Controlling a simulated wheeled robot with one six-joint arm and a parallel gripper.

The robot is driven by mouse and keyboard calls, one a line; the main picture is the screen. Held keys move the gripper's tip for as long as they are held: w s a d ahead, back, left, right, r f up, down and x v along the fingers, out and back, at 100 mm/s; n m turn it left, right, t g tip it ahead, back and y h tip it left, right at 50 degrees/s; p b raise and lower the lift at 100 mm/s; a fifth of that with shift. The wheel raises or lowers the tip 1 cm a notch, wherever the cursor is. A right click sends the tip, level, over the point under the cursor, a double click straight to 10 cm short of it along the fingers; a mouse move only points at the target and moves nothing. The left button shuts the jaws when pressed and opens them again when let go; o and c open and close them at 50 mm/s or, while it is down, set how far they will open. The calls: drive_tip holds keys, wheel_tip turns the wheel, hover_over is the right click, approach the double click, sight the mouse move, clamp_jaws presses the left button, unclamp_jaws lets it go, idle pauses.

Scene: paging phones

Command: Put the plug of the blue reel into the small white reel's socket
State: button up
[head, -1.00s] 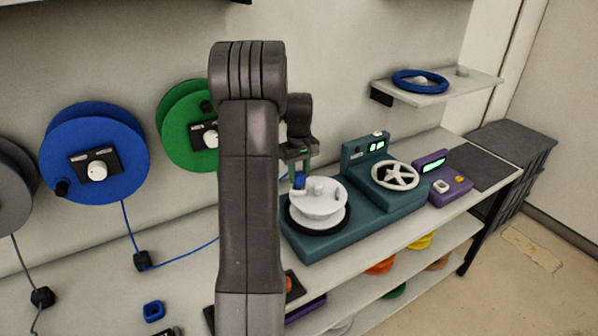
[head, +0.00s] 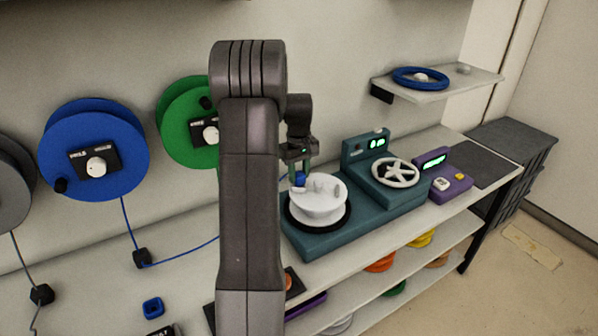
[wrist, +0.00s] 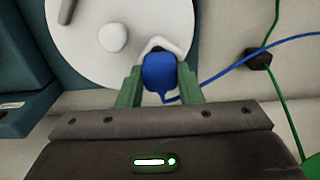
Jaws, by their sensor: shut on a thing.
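The small white reel (head: 320,212) sits on a teal machine at the middle right. It fills the upper left of the wrist view (wrist: 85,60), with a round white knob and a raised white V-shaped socket (wrist: 161,44) near its edge. My gripper (head: 300,180) is shut on the blue plug (wrist: 158,72), held between its green fingers at the reel's rim. The plug's front end meets the socket; how deep it sits is hidden. The blue reel (head: 95,135) hangs on the wall at left, its blue cord (head: 185,252) running toward the plug behind my arm.
A green reel (head: 185,120) hangs beside the blue one. In the wrist view, a green cord with a black block (wrist: 258,59) lies at right.

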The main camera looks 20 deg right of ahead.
idle(0.3)
drive_tip(key=o, duration=1.3)
wheel_tip(320, 180, up, 9)
drive_tip(key=p, duration=0.6)
drive_tip(key=shift+p, duration=0.3)
drive_tip(key=shift+f, duration=0.1)
wheel_tip(320, 180, down, 9)
drive_tip(key=b, duration=0.6)
drive_tip(key=shift+b, duration=0.3)
drive_tip(key=shift+r, duration=0.2)
